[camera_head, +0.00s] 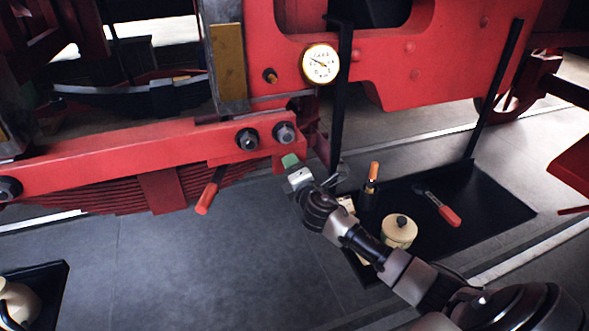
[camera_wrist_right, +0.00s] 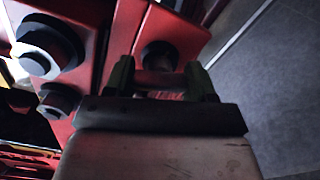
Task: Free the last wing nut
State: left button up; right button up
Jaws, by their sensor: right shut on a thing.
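My right gripper (camera_head: 290,161) reaches up to the lower edge of the red frame, just under two dark hex nuts. In the right wrist view its green-tipped fingers (camera_wrist_right: 160,82) are shut on a small reddish bar, which I take to be the wing nut (camera_wrist_right: 158,78). It sits against the red plate, right below a dark round stud end (camera_wrist_right: 159,54). In the head view the wing nut is hidden by the gripper. My left gripper is not in view.
The hex nuts (camera_head: 285,133) and a red handle (camera_head: 208,194) are close by. A pressure gauge (camera_head: 320,64) is above. A black tray (camera_head: 500,208) holds a cream pot (camera_head: 399,231), an orange-capped bottle (camera_head: 372,180) and a red-handled tool (camera_head: 441,208).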

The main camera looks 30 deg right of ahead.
jog(key=o, duration=0.9)
jog(key=b+v, duration=0.2)
jog(key=v, duration=0.8)
jog(key=shift+s, duration=0.35)
